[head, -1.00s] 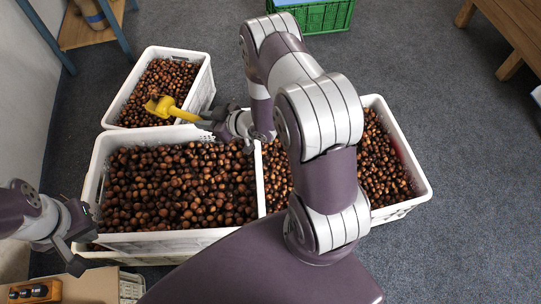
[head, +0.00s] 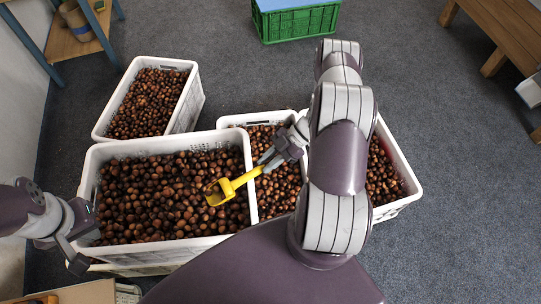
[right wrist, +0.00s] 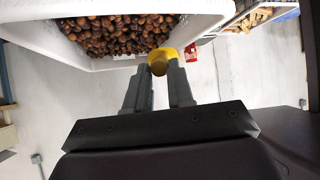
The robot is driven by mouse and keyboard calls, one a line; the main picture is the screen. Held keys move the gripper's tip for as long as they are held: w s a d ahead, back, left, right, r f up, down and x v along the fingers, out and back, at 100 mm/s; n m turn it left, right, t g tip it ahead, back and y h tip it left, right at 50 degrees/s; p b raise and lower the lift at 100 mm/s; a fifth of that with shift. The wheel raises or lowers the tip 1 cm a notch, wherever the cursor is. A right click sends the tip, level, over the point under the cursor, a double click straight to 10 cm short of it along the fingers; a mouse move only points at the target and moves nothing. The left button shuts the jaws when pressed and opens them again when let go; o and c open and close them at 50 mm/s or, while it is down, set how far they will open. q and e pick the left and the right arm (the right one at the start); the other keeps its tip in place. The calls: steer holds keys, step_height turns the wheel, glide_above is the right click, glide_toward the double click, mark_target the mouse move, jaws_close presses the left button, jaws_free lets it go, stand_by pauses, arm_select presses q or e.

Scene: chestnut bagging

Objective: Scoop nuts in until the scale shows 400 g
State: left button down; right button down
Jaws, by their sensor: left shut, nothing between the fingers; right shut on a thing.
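My right gripper (head: 273,160) is shut on the handle of a yellow scoop (head: 238,182). The scoop's bowl is over the right part of the nuts in the large front left crate (head: 167,144). I cannot tell if it touches them or how many nuts are in it. In the right wrist view the yellow scoop (right wrist: 160,55) sits at the fingertips, below a white crate wall. My left gripper (head: 84,240) is shut and empty at the large crate's left front corner. Brown nuts (head: 150,200) fill this crate. No scale reading can be seen.
A smaller crate of nuts (head: 190,98) stands behind on the left. More white crates of nuts stand to the right (head: 405,180), partly hidden by my right arm. A green crate (head: 298,24) is at the back. A wooden bench (head: 495,62) stands far right. Grey floor between is free.

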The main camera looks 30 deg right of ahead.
steer(key=a+r+h+p, duration=0.1)
steer(key=r+p, duration=0.1)
steer(key=p, duration=0.1)
steer(key=a+r+h+p, duration=0.1)
steer(key=r+h+p, duration=0.1)
steer(key=p, duration=0.2)
steer(key=a+r+h+p, duration=0.1)
steer(key=a+r+p, duration=0.1)
steer(key=r+p, duration=0.1)
steer(key=shift+w+h+p, duration=0.15)
steer(key=shift+h+p, duration=0.2)
steer(key=shift+h, duration=0.05)
steer(key=a+r+h+p, duration=0.5)
steer(key=a+h, duration=0.1)
steer(key=a, duration=0.3)
steer(key=shift+w+a+r+g+p, duration=0.35)
steer(key=shift+a+r+g+p, duration=0.05)
steer(key=shift+d+f, duration=0.1)
